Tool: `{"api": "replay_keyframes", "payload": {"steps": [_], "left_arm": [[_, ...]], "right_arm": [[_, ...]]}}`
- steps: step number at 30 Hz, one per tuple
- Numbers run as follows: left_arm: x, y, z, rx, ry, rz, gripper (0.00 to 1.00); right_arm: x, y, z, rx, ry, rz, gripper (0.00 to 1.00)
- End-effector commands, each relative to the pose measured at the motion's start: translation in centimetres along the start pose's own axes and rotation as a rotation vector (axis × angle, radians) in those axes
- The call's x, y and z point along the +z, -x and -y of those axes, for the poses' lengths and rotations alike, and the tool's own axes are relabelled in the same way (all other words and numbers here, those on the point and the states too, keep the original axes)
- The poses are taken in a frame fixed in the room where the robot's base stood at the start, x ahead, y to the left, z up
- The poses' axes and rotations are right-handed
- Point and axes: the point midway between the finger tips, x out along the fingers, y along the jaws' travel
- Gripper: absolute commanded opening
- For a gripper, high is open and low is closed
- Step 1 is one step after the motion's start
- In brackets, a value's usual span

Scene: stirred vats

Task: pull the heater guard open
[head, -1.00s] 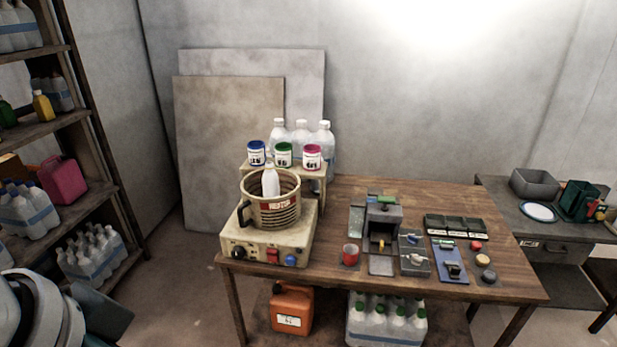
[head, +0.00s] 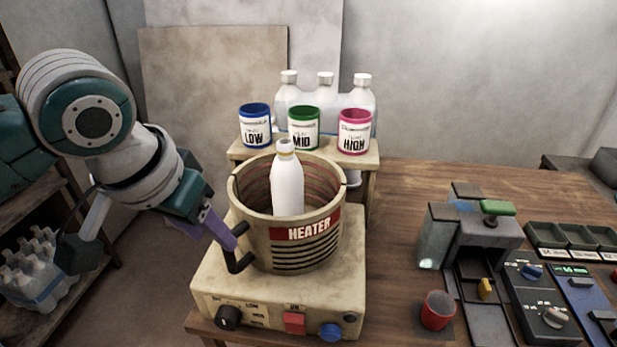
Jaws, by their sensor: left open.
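The heater guard (head: 291,246) is a beige round ribbed wall with a red HEATER label, on the beige heater base (head: 279,284). It looks closed around a white bottle (head: 287,184) that stands upright inside. A black handle (head: 238,262) sticks out at the guard's left front. My left gripper (head: 236,246), with purple fingers, is open at this handle. The fingertips overlap the handle in the picture; I cannot tell whether they touch it or straddle it. My right gripper is not in view.
Three cups marked LOW (head: 255,129), MID (head: 303,130) and HIGH (head: 354,133) stand on a shelf behind the heater. A red cup (head: 437,311) and several small devices are on the wooden table (head: 390,235) to the right. A knob and buttons line the heater's front.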

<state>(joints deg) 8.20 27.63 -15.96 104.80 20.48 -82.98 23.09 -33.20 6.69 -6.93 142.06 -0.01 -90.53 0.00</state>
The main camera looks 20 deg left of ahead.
Motion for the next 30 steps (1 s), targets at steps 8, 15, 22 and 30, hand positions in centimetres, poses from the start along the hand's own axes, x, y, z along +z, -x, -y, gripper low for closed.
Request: {"api": "replay_keyframes", "payload": {"steps": [8,15,22,30], "left_arm": [[0.1,-5.2,0.0,-0.001,0.001,0.002,0.5],[0.1,-8.0,0.0,-0.001,-0.001,0.001,0.5],[0.0,-8.5,0.0,-0.001,-0.002,-0.001,0.5],[0.1,-8.4,0.0,-0.001,-0.002,0.0,0.36]], "right_arm": [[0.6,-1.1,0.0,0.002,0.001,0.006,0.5],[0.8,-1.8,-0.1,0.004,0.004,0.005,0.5],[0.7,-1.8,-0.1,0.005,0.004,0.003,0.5],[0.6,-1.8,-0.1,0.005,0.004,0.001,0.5]]}}
